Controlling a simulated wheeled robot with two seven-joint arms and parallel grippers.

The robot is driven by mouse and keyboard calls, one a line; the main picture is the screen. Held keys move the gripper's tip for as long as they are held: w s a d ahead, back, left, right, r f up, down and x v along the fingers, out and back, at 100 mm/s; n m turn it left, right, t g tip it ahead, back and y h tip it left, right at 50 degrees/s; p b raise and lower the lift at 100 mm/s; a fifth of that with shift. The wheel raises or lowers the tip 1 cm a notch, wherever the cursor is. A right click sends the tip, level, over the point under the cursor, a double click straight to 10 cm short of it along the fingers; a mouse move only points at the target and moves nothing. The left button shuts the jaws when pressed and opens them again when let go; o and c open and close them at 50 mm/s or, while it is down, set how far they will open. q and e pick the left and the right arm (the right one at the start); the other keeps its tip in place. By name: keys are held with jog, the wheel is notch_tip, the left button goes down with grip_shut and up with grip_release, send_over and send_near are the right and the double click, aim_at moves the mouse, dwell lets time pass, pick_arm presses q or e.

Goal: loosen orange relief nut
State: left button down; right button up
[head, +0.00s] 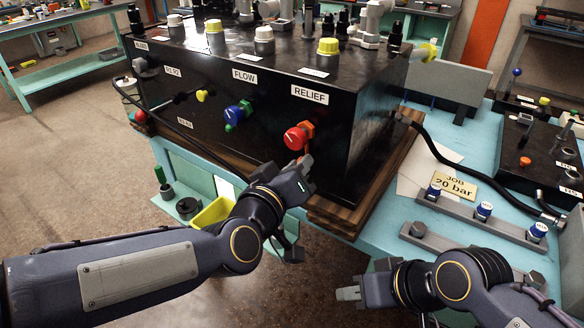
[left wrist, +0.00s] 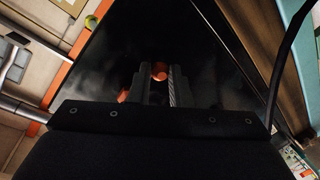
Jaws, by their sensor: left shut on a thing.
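The orange relief nut (head: 308,127) sits behind the red relief knob (head: 296,138) on the black unit's front face, under the RELIEF label (head: 310,95). My left gripper (head: 304,162) is just below the knob in the head view. In the left wrist view, its two fingers (left wrist: 158,80) are shut on the orange nut (left wrist: 160,71), whose round end shows between them. Another orange-red part (left wrist: 123,96), perhaps the knob, shows left of the fingers. My right gripper (head: 348,293) is low in the head view, away from the unit; its finger gap is unclear.
The black unit (head: 230,150) stands on a wooden base (head: 345,215) on a teal bench. A blue knob (head: 238,113) is left of the red one. A black hose (head: 445,160) runs along the right. A JOB 20 bar card (head: 457,186) lies on the bench.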

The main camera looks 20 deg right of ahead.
pick_arm(q)
jog(key=shift+s+d+n, duration=0.15)
jog(key=shift+s+n, duration=0.05)
jog(key=shift+n, duration=0.2)
jog(key=c, duration=1.3)
grip_release()
jog(key=shift+c, duration=0.2)
jog(key=v, duration=0.8)
jog(key=shift+w+r, duration=0.1)
jog(key=shift+r, duration=0.05)
